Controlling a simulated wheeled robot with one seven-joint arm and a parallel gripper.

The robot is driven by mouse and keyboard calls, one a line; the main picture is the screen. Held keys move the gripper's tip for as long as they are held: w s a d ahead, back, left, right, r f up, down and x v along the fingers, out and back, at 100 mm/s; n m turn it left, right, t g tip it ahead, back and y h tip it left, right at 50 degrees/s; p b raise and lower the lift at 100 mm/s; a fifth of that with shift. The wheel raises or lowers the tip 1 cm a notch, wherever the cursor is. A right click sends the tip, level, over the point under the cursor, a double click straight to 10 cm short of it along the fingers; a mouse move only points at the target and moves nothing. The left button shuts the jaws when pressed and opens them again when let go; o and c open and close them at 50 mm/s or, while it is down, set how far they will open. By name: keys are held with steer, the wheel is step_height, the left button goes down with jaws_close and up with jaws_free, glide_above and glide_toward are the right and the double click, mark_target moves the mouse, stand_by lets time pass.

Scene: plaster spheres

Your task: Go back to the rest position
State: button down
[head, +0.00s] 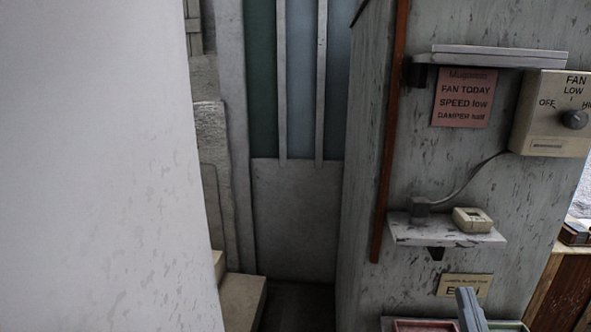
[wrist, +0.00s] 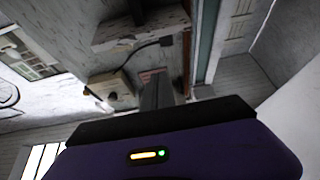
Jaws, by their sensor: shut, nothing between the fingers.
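My gripper (wrist: 158,90) shows in the wrist view as grey fingers closed together beyond its dark purple and black housing (wrist: 170,145). Nothing is held between the fingers. They point out into the room, and no object appears to touch them. I cannot make out my gripper in the head view.
In the head view, a cabinet wall at right carries a fan control box (head: 550,112) with a knob (head: 573,119), a pink notice (head: 464,97) and a small shelf (head: 447,232) holding a cream block (head: 472,220). A grey lever (head: 470,309) stands below. A white wall (head: 95,170) fills the left.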

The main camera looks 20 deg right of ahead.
steer(key=s+a+f+n+g+y, duration=0.2)
steer(key=s+a+f+y, duration=0.3)
steer(key=s+a+f, duration=0.3)
steer(key=s+a+f+n+g+y, duration=0.3)
steer(key=s+a+f, duration=0.4)
steer(key=s+a, duration=0.4)
steer(key=s+g+y, duration=0.1)
steer(key=s+y, duration=0.1)
steer(key=s, duration=0.1)
steer(key=shift+s+a+f+y, duration=0.25)
steer(key=shift+a+f+y, duration=0.1)
steer(key=shift+a+y, duration=0.05)
